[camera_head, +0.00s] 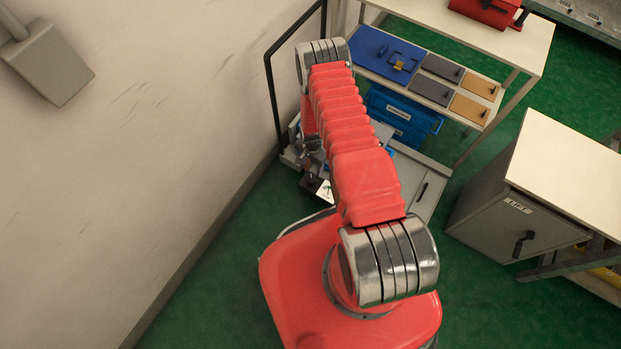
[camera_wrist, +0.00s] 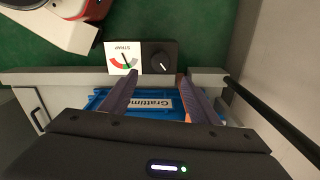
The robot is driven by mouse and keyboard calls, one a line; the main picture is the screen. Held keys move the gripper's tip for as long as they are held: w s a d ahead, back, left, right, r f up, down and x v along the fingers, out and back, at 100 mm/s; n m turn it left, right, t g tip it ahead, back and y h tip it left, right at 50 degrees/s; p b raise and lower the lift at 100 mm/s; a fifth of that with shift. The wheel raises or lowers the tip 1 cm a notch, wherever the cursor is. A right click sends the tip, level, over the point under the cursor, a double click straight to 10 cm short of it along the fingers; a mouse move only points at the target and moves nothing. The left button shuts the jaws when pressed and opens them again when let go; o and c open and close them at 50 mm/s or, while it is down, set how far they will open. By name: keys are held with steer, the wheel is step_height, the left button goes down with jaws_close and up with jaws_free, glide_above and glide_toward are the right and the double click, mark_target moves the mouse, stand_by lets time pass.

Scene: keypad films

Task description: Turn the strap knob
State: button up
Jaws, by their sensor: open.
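The strap knob (camera_wrist: 160,62) is a round black dial with a white pointer mark, on a small black box. In the wrist view its mark points to the lower right. Beside it is a white card (camera_wrist: 126,58) lettered STRAP, with a red and green arc and a dark needle. The card also shows in the head view (camera_head: 326,191), next to the dark box (camera_head: 311,182). My gripper (camera_wrist: 157,82) is open and empty, its fingers pointing towards the knob box and apart from it. In the head view my arm hides most of the gripper.
A blue crate (camera_wrist: 103,96) with a white label lies behind my fingers in the wrist view. A thin black rail (camera_wrist: 270,112) runs at the right. In the head view a wall (camera_head: 140,130) stands left, a shelf unit (camera_head: 480,34) behind, and a LIFT cabinet (camera_head: 500,205) right.

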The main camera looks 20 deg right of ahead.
mark_target(312, 179)
steer(key=shift+f, duration=6.1)
steer(key=shift+c, duration=0.5)
steer(key=c, duration=0.9)
steer(key=shift+a, duration=0.25)
steer(key=shift+c, duration=0.3)
steer(key=shift+d, duration=0.25)
steer(key=shift+s, duration=0.25)
